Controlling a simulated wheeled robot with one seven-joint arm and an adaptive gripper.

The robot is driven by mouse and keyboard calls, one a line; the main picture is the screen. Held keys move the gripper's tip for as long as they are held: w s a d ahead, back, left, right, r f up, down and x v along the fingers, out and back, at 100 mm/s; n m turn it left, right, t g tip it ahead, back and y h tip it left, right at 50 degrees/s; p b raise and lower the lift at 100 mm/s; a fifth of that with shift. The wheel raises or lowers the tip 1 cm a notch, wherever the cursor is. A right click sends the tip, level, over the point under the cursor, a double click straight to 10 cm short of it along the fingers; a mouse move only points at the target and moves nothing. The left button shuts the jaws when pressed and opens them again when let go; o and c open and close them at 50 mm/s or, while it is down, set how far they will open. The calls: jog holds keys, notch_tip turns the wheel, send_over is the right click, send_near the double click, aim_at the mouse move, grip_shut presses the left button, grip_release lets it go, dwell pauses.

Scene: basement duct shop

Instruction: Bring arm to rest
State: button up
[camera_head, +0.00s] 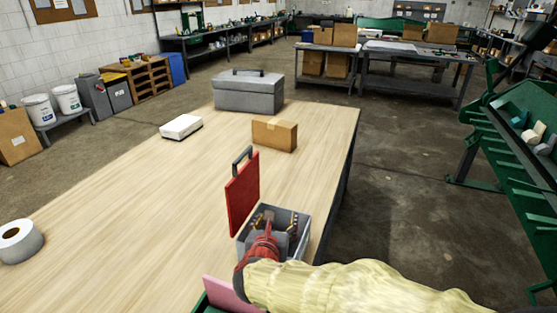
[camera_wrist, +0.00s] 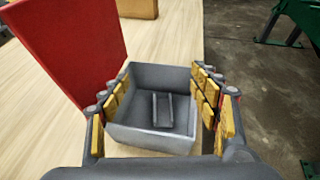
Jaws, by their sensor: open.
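My gripper (camera_head: 268,222) is at the near right of the wooden table (camera_head: 130,210), over an open grey box (camera_head: 301,222) with an upright red lid (camera_head: 242,193). In the wrist view my gripper (camera_wrist: 163,78) is open, its yellow-padded fingers spread to the left and right. The grey box (camera_wrist: 150,137) shows between them, with a small grey raised piece (camera_wrist: 163,112) on its floor. Nothing is held between the fingers. The red lid (camera_wrist: 70,45) stands at the left. My arm hides part of the box in the head view.
A grey toolbox (camera_head: 248,94), a cardboard box (camera_head: 274,134), a white box (camera_head: 181,127) and a white roll (camera_head: 20,241) stand on the table. A green rack (camera_head: 505,150) is at the right, across open floor. The table's left middle is clear.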

jog(key=s+d+f+m+g+h, duration=0.2)
jog(key=s+d+f+m+g, duration=0.15)
jog(key=s+d+m, duration=0.45)
jog(key=s+d+f+m+g+h, duration=0.15)
jog(key=s+d+m+g, duration=0.35)
jog(key=m, duration=0.5)
jog(key=s+d+r+m+g+y, duration=0.1)
jog(key=s+d+r+m+y, duration=0.1)
jog(key=s+m, duration=0.5)
jog(key=s+d+r+m+y, duration=0.1)
jog(key=s+r+m+y, duration=0.15)
jog(key=s+m, duration=0.4)
jog(key=s+d+r+m+t, duration=0.1)
jog(key=s+d+r+m, duration=0.1)
jog(key=d+r+m, duration=0.1)
jog(key=shift+d+r+t+y, duration=0.3)
jog(key=shift+d+r+t, duration=0.05)
jog(key=shift+d+r, duration=0.45)
jog(key=shift+w, duration=0.1)
jog(key=shift+c, duration=0.4)
